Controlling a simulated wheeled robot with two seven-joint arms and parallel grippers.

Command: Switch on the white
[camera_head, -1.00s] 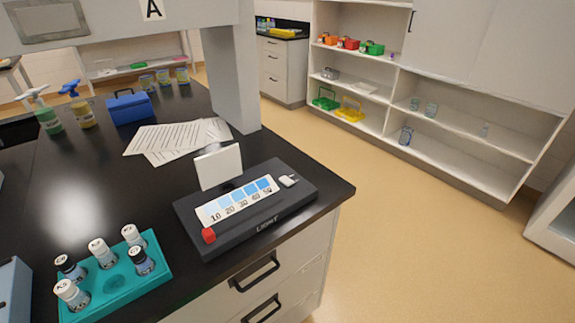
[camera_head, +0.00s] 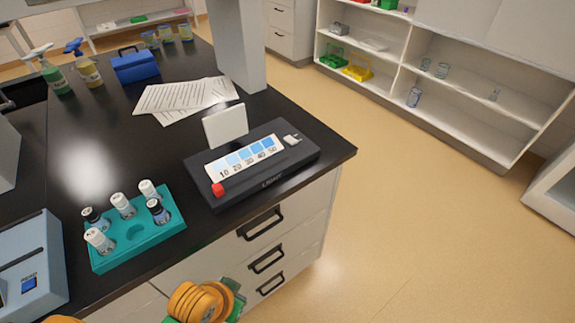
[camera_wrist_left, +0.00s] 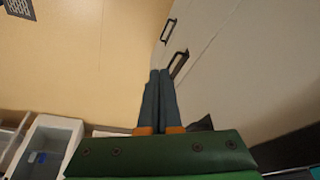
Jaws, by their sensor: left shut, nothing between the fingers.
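A black box (camera_head: 305,158) marked LIGHT lies on the dark bench top near its right corner. A small white switch (camera_head: 291,139) sits at its far right end; I cannot tell its position. The box also bears a red knob (camera_head: 218,189), a blue-shaded strip numbered from 10 to 50 (camera_head: 244,158) and an upright white plate (camera_head: 225,125) at its back. In the left wrist view my left gripper (camera_wrist_left: 160,76) is shut and empty, with its fingers toward the drawer fronts and floor, away from the box. My right gripper is not in view.
A teal rack (camera_head: 178,223) with several capped bottles stands left of the box. A grey-blue device (camera_head: 50,262) is at the left edge. Papers (camera_head: 185,97), a blue case (camera_head: 136,68) and a grey post (camera_head: 239,45) are behind. Drawer handles (camera_head: 260,224) stick out below the bench edge.

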